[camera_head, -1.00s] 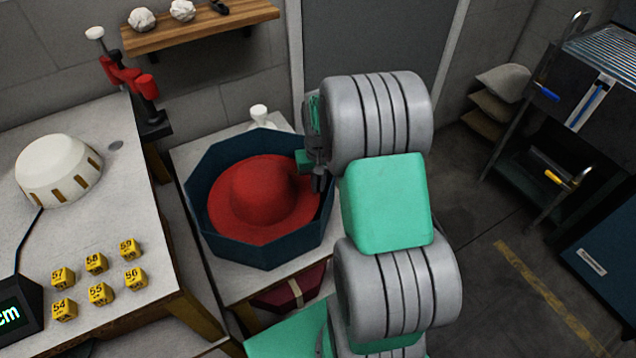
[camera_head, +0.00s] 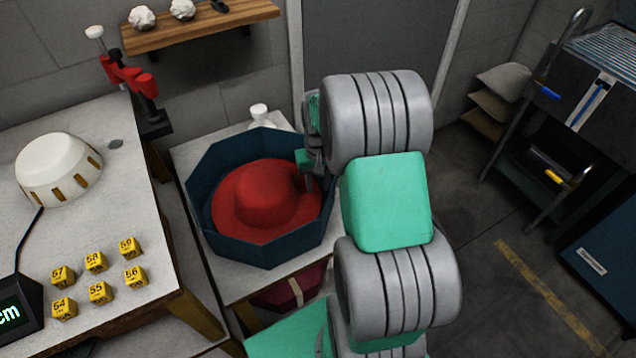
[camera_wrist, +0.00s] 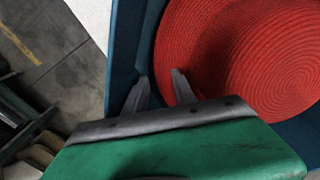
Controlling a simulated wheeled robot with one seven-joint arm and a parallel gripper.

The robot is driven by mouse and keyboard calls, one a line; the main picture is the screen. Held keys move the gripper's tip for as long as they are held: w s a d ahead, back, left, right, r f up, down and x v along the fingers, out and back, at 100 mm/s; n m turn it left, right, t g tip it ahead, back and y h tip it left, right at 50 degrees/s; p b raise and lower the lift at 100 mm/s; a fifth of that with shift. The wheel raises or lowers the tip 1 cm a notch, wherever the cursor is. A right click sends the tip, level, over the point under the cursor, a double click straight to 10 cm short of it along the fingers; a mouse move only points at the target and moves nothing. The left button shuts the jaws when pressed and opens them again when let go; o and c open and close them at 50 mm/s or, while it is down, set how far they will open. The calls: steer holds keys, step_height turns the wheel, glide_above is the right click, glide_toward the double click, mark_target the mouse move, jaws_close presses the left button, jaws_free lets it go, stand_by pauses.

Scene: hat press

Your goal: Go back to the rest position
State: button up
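A red woven hat (camera_head: 263,190) lies crown up inside a dark blue octagonal box (camera_head: 200,228) on a pale table. My gripper (camera_head: 308,168) is at the box's right side, partly hidden by my own arm. The hat (camera_wrist: 245,60) is beside the right finger, and the box's blue wall (camera_wrist: 124,55) is by the left finger. I cannot tell whether the right finger touches the brim.
Yellow numbered cubes (camera_head: 97,262) and a white dome-shaped form (camera_head: 58,167) are on the left table. A red clamp-like tool (camera_head: 130,78) stands at that table's back corner. A wooden shelf (camera_head: 200,28) is on the wall. A dark rack (camera_head: 600,90) stands at right; floor between is open.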

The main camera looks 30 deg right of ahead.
steer(key=s+a+r+n+t+p, duration=0.1)
steer(key=s+a+r+p, duration=0.15)
steer(key=r, duration=0.45)
steer(key=s+a+r+p, duration=0.1)
steer(key=a+r+p, duration=0.15)
steer(key=r, duration=0.45)
steer(key=s+a+r+n+t+p, duration=0.1)
steer(key=a+r+p, duration=0.15)
steer(key=r, duration=0.45)
steer(key=s+a+r+n+t+p, duration=0.1)
steer(key=s+a+r+p, duration=0.2)
steer(key=s+a+r, duration=0.3)
steer(key=shift+s+a+r, duration=0.25)
steer(key=shift+s+a, duration=0.35)
steer(key=shift+s, duration=0.55)
